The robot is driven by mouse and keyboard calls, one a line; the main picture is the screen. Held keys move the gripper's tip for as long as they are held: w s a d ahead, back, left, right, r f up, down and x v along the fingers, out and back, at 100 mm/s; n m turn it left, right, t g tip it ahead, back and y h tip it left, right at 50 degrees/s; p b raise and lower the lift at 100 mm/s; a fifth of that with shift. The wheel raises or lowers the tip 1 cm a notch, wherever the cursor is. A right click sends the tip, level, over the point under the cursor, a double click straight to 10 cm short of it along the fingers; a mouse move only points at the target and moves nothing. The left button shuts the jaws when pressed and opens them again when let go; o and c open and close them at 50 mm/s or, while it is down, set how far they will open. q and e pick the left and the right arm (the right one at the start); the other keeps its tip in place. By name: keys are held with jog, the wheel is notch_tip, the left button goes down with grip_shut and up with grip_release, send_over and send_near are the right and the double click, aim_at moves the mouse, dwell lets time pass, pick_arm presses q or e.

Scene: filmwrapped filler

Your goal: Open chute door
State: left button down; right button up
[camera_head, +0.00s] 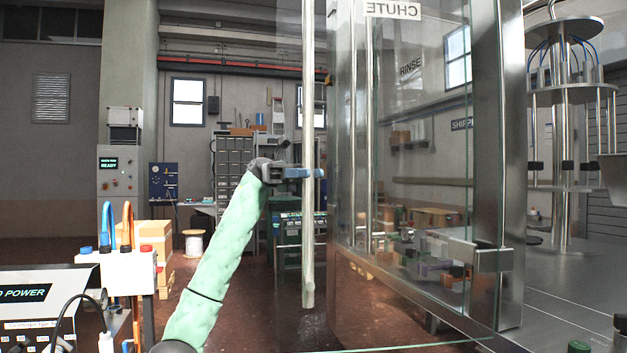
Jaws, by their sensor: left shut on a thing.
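The chute machine has a tall clear panel in a metal frame (485,150). A sign (392,9) at its top reads CHUTE in mirror image. A pale upright bar (308,235) stands left of the frame, its lower end hanging free above the floor. My left gripper (308,173) comes in on a green-sleeved arm and is shut on this bar, at about mid-height of the picture. The clear panes overlap, so I cannot tell exactly where the door's edges run. My right gripper is not in view.
A metal latch or hinge block (478,256) sits low on the frame. A grey work surface (560,290) and a round carousel (565,95) lie to the right. Open floor lies behind my arm.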

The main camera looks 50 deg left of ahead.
pick_arm(q)
jog(key=shift+w+f, duration=0.1)
jog(key=shift+w, duration=0.05)
jog(key=c, duration=1.5)
grip_release()
jog(key=o, duration=0.3)
jog(key=shift+w, duration=0.15)
jog(key=a, duration=0.8)
jog(key=shift+w, duration=0.15)
jog(key=shift+d, duration=0.1)
